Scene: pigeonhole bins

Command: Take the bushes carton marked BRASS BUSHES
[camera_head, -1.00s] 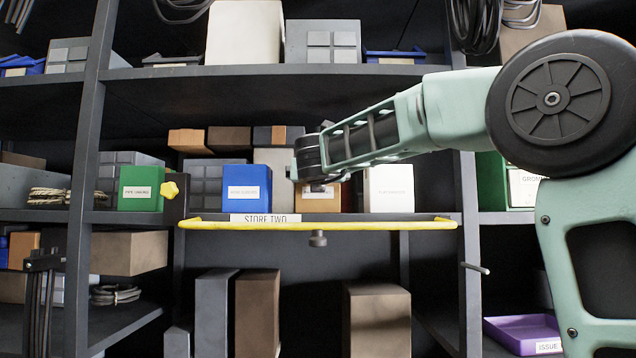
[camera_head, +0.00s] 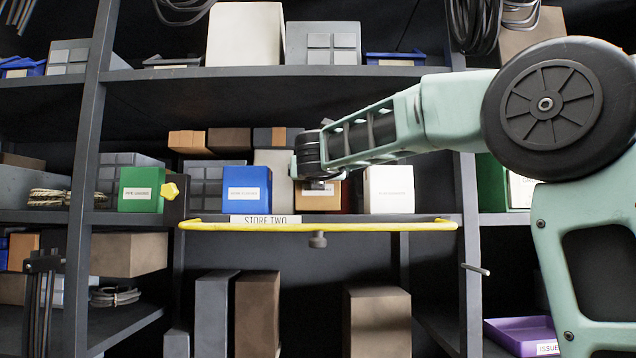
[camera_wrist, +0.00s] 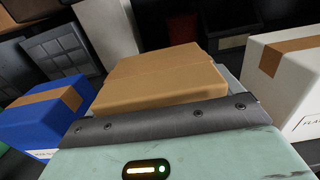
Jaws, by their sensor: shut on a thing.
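A tan carton (camera_head: 318,203) stands on the middle shelf between a blue carton and a white carton. Its front label is mostly covered by my gripper, and I cannot read the words BRASS BUSHES on it. My gripper (camera_head: 318,184) is at its upper part, shut on it. In the wrist view the tan carton (camera_wrist: 160,78) fills the space just beyond the gripper's dark edge, its top face showing. The fingertips are hidden. I cannot tell whether the carton is clear of the shelf.
The blue carton (camera_head: 246,189) is close on the left, the white carton (camera_head: 388,189) on the right. A green carton (camera_head: 141,189) is further left. A yellow-edged bar (camera_head: 350,226) runs along the shelf front, with a STORE TWO sign (camera_head: 265,219). Another shelf (camera_head: 270,72) is above.

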